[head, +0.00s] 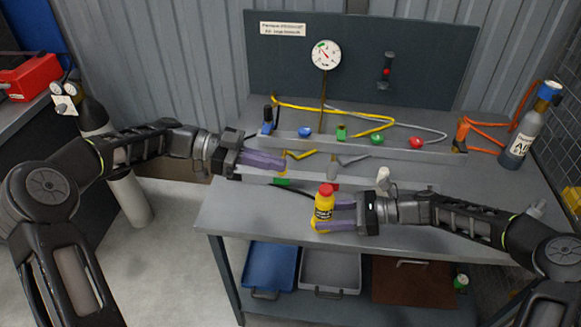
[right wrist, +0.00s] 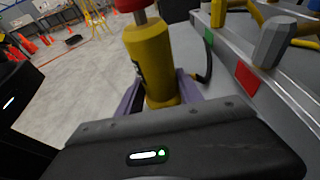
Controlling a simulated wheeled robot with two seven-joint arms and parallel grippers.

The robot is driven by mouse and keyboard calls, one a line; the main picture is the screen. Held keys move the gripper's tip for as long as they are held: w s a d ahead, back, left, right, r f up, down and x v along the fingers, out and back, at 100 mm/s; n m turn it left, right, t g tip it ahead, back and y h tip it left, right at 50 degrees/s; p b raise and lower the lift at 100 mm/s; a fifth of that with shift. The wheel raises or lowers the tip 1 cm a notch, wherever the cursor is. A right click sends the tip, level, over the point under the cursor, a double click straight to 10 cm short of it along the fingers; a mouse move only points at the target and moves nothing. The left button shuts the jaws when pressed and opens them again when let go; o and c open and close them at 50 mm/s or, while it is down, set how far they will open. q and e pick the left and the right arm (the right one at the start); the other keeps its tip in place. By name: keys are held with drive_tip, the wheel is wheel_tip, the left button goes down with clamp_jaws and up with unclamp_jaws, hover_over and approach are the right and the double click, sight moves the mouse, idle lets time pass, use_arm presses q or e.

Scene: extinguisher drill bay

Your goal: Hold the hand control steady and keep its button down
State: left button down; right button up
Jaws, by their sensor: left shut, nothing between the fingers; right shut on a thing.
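The hand control (head: 323,208) is a yellow cylinder with a dark label and a red button (head: 326,190) on top. It stands upright between the fingers of my right gripper (head: 334,214), which is shut on it at the front of the bench. My left gripper (head: 280,163) is shut and empty, up and left of the hand control. Its fingertips are apart from the button.
A grey rail (head: 400,147) with coloured fittings runs along the bench (head: 470,200). Yellow and grey hoses lie behind it, under a panel with a gauge (head: 326,55). Trays (head: 330,270) lie on the shelf below.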

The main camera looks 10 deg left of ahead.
drive_tip(key=o, duration=1.1)
drive_tip(key=shift+c, duration=0.2)
drive_tip(key=v, duration=1.2)
